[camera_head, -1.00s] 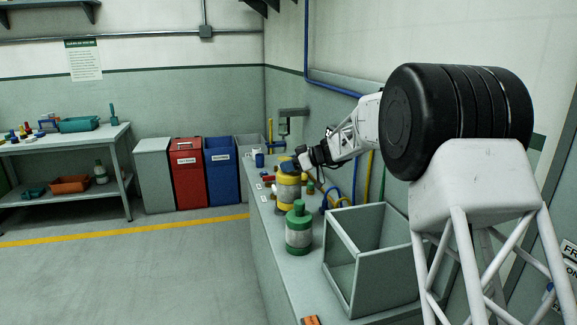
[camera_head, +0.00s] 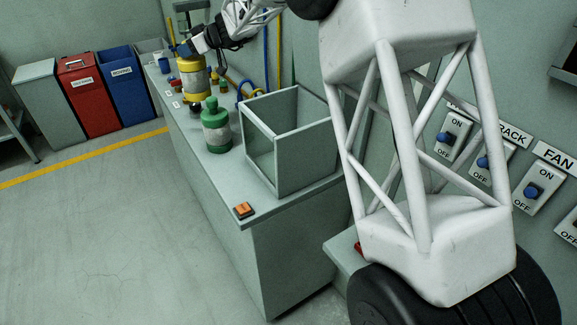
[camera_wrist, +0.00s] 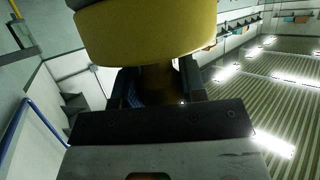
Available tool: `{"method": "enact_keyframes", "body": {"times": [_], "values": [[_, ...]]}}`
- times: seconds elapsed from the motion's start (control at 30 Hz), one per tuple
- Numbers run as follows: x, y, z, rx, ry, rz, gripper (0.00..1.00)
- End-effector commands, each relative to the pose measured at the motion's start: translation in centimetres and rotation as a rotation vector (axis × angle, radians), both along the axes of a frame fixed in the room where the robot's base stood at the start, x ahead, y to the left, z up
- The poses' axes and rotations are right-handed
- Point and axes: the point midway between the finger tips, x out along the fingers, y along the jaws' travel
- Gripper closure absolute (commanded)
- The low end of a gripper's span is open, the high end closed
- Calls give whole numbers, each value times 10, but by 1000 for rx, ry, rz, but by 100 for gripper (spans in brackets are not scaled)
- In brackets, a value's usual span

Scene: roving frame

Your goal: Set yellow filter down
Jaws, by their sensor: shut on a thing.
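The yellow filter (camera_head: 193,85) is a yellow canister with a pale band around its middle. It stands upright at the far part of the grey bench (camera_head: 170,100), behind a green canister. My gripper (camera_head: 188,50) reaches in from the right and is shut on its upper part. In the wrist view, the yellow filter (camera_wrist: 150,35) fills the top middle, just beyond my gripper (camera_wrist: 158,82). Whether the filter's base touches the bench or hangs slightly above it, I cannot tell.
A green canister (camera_head: 216,128) and an open grey box (camera_head: 290,150) stand nearer on the bench. An orange block (camera_head: 244,210) lies at its front edge. Small coloured parts and hoses crowd around the filter. Red (camera_head: 88,95) and blue (camera_head: 125,85) bins stand left; the floor is clear.

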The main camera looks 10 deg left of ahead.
Motion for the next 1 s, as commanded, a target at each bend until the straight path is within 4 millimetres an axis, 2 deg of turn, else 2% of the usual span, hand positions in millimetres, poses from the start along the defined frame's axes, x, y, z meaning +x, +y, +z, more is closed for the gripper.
{"method": "enact_keyframes", "body": {"times": [0.03,0.4,1.0], "values": [[-3,-2,8,2,-3,-28,100],[-21,-17,43,2,-1,-232,100],[-50,-50,82,1,-2,-471,100]]}}
